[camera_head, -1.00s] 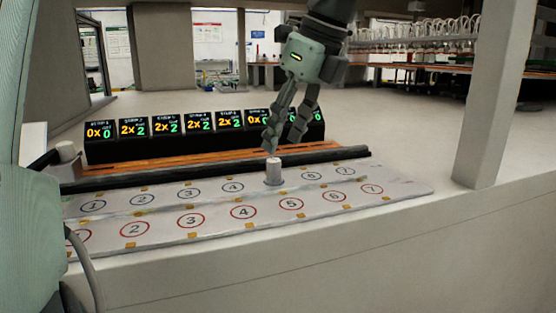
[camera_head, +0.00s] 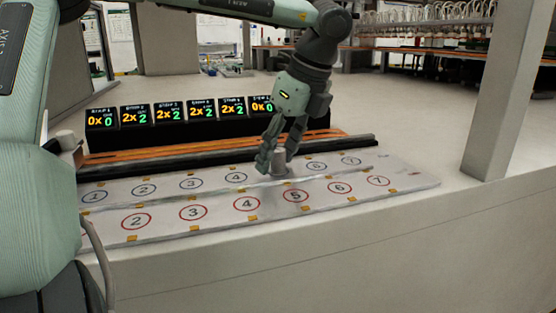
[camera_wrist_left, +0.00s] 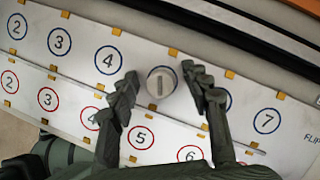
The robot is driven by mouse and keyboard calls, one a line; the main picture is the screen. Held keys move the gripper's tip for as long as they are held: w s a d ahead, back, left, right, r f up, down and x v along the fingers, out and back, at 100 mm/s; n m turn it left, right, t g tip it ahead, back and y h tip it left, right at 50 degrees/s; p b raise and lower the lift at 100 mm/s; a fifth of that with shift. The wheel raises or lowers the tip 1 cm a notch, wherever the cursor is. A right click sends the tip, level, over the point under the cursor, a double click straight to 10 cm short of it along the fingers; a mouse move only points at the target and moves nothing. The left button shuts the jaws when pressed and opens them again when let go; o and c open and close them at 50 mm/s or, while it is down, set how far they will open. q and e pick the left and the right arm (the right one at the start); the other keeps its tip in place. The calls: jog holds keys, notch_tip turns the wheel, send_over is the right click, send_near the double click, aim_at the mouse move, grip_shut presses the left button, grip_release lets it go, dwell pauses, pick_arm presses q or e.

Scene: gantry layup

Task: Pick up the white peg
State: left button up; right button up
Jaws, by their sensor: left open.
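The white peg (camera_head: 279,161) stands upright on the numbered board (camera_head: 216,213), in the blue-circled row between circles 4 and 6. In the left wrist view the peg (camera_wrist_left: 161,82) shows from above as a round top with a dark slot. My left gripper (camera_head: 275,165) is lowered around the peg, one finger on each side. The left wrist view shows the open fingers (camera_wrist_left: 162,93) with a gap on either side of the peg. My right gripper is not in view.
A row of black displays (camera_head: 185,117) with lit numbers stands behind the board. An orange strip (camera_head: 180,153) and a black rail (camera_head: 215,160) run along the board's back edge. A grey post (camera_head: 503,90) rises at the right. The front ledge is clear.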

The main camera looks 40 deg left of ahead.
pick_arm(q)
grip_shut()
jog(key=shift+r, duration=0.2)
